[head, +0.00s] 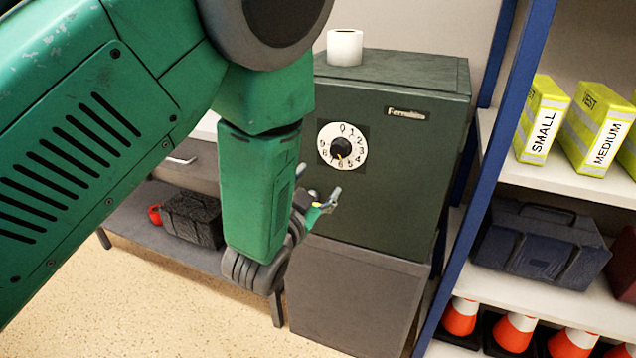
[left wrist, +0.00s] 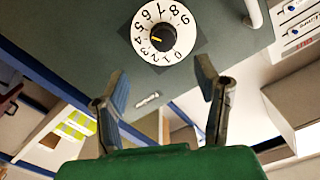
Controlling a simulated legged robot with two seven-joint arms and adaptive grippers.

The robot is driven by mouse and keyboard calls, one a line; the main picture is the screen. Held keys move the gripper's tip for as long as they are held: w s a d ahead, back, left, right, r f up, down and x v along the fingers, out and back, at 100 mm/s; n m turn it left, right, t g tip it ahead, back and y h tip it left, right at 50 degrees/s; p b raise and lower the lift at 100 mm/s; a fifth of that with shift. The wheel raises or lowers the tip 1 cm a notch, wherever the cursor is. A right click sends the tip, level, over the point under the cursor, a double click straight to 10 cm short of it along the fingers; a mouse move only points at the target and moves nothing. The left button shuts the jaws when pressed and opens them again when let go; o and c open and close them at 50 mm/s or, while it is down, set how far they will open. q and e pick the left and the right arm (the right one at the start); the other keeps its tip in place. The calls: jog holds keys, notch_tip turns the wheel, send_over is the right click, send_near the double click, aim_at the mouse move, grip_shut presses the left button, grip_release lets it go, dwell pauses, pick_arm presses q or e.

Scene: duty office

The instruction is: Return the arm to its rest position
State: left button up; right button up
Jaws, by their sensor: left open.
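My left arm is green and fills the left of the head view. My left gripper (head: 322,197) is open and empty, in front of the dark green safe (head: 410,180) and below its dial. In the left wrist view its two fingers (left wrist: 160,88) stand wide apart with nothing between them. The safe's white numbered dial (head: 342,146) also shows in the left wrist view (left wrist: 163,32), beyond the fingertips and apart from them. My right gripper is in neither view.
A white cup or roll (head: 344,47) stands on the safe. The safe rests on a grey cabinet (head: 350,300). At right, a blue-framed shelf (head: 500,150) holds yellow boxes, a dark blue case (head: 540,245) and several traffic cones. A low bench (head: 165,240) with a black bag stands at left.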

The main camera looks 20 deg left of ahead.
pick_arm(q)
jog(key=s+a+f+n+g, duration=0.1)
jog(key=s+a+f+g, duration=0.15)
jog(key=s+f, duration=0.35)
jog(key=s+a+f+n+g+y, duration=0.15)
jog(key=s+f+g, duration=0.25)
jog(key=f, duration=0.5)
jog(key=s+a+f+n+g+h, duration=0.1)
jog(key=s+a+f+g, duration=0.1)
jog(key=s+f+g, duration=0.4)
jog(key=s+a+f+g, duration=0.1)
jog(key=s+f, duration=0.3)
jog(key=s, duration=0.5)
jog(key=s+a+f+n+g, duration=0.1)
jog(key=s+f+g, duration=0.3)
jog(key=s, duration=0.6)
jog(key=shift+f, duration=0.25)
jog(key=shift+w+n, duration=0.15)
jog(key=shift+n, duration=0.1)
jog(key=shift+a+r, duration=0.1)
